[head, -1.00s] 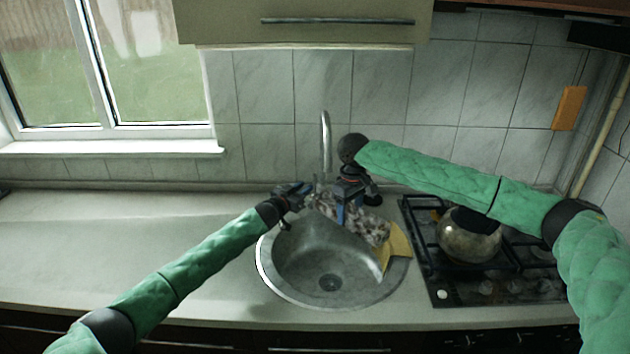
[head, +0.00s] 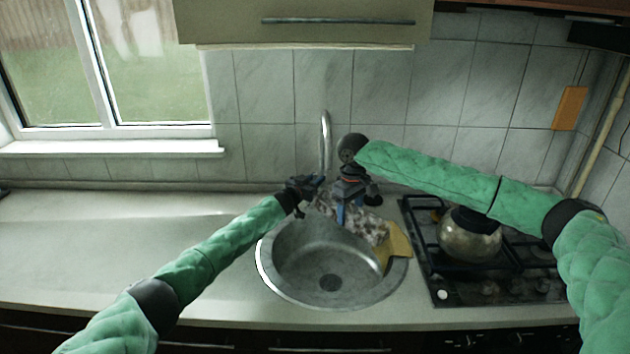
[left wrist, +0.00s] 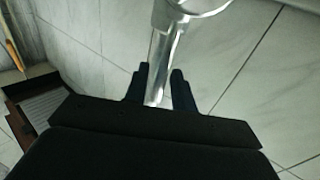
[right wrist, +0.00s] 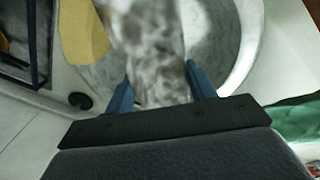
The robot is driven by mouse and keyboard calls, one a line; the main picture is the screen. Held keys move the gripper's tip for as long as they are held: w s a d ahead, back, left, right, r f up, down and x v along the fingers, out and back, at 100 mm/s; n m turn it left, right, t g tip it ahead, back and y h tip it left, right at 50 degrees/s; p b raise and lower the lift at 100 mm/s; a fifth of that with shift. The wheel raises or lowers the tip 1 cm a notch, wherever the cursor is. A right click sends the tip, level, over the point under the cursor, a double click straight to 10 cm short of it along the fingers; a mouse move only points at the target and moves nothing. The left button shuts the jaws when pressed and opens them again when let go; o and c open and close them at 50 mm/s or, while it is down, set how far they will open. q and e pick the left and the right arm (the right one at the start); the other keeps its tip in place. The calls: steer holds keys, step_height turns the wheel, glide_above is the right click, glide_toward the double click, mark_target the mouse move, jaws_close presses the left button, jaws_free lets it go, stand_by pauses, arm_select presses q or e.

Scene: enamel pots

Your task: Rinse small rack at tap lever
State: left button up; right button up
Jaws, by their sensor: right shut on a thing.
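The metal tap (head: 325,135) stands behind the sink, and in the left wrist view its shiny lever (left wrist: 157,70) lies between my left fingers. My left gripper (head: 320,182) is open around it, with a gap on the right finger's side. My right gripper (head: 350,212) is shut on a mottled grey-and-white piece (head: 365,225), apparently the small rack, over the sink's back right. It also shows in the right wrist view (right wrist: 148,45), between the blue fingers. Its rack shape cannot be made out. No water stream is visible.
The round metal sink (head: 290,270) is open below. A yellow piece (head: 398,243) lies at its right rim. A kettle (head: 468,240) stands on the black gas hob (head: 440,290) at the right. The left worktop (head: 120,240) is clear.

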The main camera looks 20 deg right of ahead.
arm_select(q)
steer(key=shift+c, duration=0.3)
jaws_close()
steer(key=shift+s+a, duration=0.1)
steer(key=shift+s, duration=0.15)
steer(key=shift+s+a+t+h, duration=0.1)
steer(key=shift+a+t+h, duration=0.15)
steer(key=shift+t+h, duration=0.2)
